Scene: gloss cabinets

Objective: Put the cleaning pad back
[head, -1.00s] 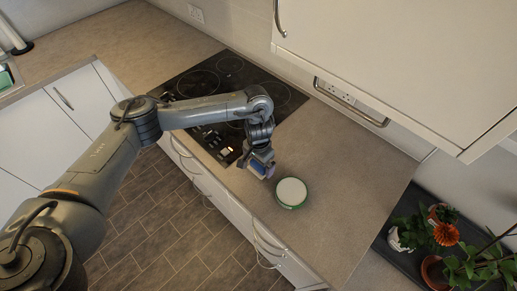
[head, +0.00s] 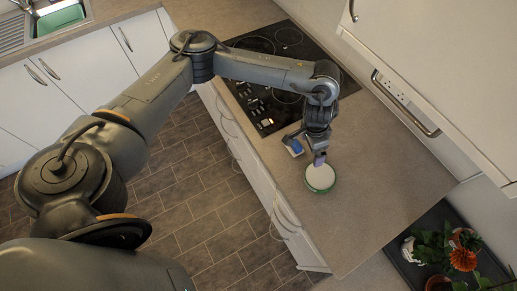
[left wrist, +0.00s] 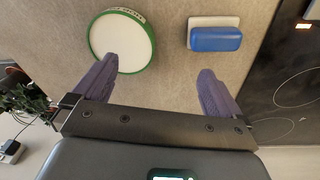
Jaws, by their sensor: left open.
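The cleaning pad (head: 293,146), blue on top with a white base, lies on the counter beside the hob; it also shows in the left wrist view (left wrist: 215,40), beyond the right-hand finger. A round white container with a green rim (head: 320,178) stands next to it, apart from it, and fills the upper left of the left wrist view (left wrist: 122,40). My left gripper (left wrist: 157,75) is open and empty. Its left-hand finger overlaps the container's lower edge in that view; I cannot tell whether they touch.
The black hob (head: 270,60) lies behind the gripper. A wall cabinet (head: 440,70) overhangs the counter at right. A dark tray (head: 405,265) with potted plants is at lower right. A sink with a green basin (head: 60,17) is at upper left. Counter right of the container is clear.

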